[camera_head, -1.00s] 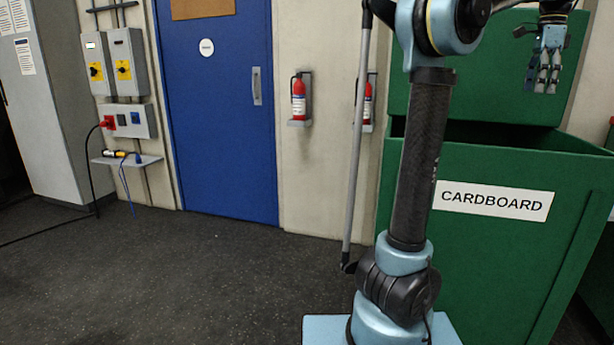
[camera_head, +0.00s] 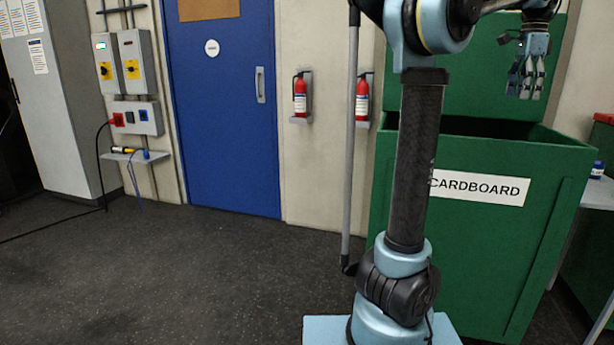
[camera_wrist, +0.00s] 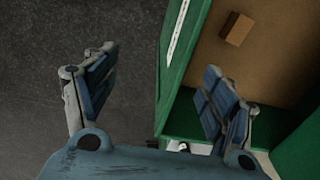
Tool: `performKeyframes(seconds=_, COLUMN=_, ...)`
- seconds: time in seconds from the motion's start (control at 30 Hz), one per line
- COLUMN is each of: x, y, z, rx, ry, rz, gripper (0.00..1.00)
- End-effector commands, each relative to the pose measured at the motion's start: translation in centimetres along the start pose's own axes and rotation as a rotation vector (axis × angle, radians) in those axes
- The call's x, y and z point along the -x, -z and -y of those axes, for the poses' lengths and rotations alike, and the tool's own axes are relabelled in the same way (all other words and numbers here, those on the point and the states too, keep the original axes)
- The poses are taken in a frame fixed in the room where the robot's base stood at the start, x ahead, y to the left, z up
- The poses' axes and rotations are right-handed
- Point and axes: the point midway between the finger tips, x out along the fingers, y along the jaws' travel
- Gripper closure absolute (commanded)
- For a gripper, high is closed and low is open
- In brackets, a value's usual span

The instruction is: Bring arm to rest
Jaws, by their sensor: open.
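My gripper (camera_head: 526,78) is at the upper right of the head view, pointing down in front of the green bin's raised back panel. In the wrist view my gripper (camera_wrist: 165,95) has its two fingers wide apart with nothing between them. Its right finger overlaps the view of the bin and its left finger is seen against the dark floor. My arm stands upright in the head view, in front of the bin's left part, and its upper link reaches right.
The green bin (camera_head: 480,240) bears a CARDBOARD label (camera_head: 478,188); a small brown box (camera_wrist: 237,30) lies inside. A blue door (camera_head: 225,110), two red extinguishers (camera_head: 300,97) and a wall shelf stand behind. A table edge (camera_head: 598,195) shows at right.

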Motion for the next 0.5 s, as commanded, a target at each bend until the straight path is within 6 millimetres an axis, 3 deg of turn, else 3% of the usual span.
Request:
performKeyframes(seconds=0.27, x=-2.6, y=-6.0, z=-0.6, rx=0.191, ry=0.018, rz=-0.01, gripper=0.23)
performKeyframes(seconds=0.5, x=-7.5, y=-14.6, z=-2.5, rx=0.485, ry=0.043, rz=-0.027, gripper=0.23)
